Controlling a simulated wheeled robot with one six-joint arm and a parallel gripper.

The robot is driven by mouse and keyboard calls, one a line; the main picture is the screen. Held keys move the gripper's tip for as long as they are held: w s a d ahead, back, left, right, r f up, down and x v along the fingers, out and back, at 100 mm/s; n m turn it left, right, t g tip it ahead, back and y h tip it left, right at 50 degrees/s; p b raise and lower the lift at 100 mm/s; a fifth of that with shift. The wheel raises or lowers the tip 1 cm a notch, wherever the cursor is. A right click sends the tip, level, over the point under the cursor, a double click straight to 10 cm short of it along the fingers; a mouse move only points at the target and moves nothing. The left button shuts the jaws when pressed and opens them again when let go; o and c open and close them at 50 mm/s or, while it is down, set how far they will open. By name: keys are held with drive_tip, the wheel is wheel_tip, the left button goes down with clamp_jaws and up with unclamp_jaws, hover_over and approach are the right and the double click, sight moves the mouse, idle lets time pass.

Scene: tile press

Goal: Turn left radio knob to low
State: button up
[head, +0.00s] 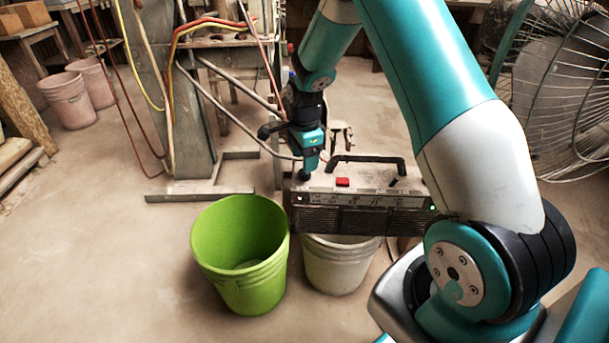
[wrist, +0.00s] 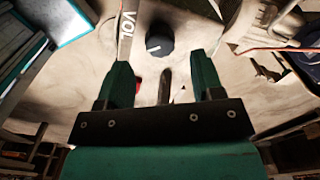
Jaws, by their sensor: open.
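The radio (head: 360,218) is a dark box with a pale top, a black carry handle and a red button. Its left knob (wrist: 160,40) is black and round, with a short white mark near its lower left rim, beside the label VOL (wrist: 126,28). In the head view the knob (head: 304,176) is small and partly covered by my gripper (head: 308,165), which points down over the radio's left end. In the wrist view my gripper (wrist: 160,60) is open, one finger to each side of the knob's line. The knob shows just beyond the fingertips; I cannot tell the height gap.
The red button (head: 342,182) and handle (head: 368,160) stand right of the knob. A second dark knob (head: 394,183) is farther right. A green bucket (head: 240,255) and a pale bucket (head: 340,265) stand in front. A metal frame with hoses (head: 195,100) is behind left.

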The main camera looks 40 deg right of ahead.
drive_tip(key=shift+f+b, duration=0.4)
drive_tip(key=shift+f, duration=1.95)
drive_tip(key=c, duration=0.9)
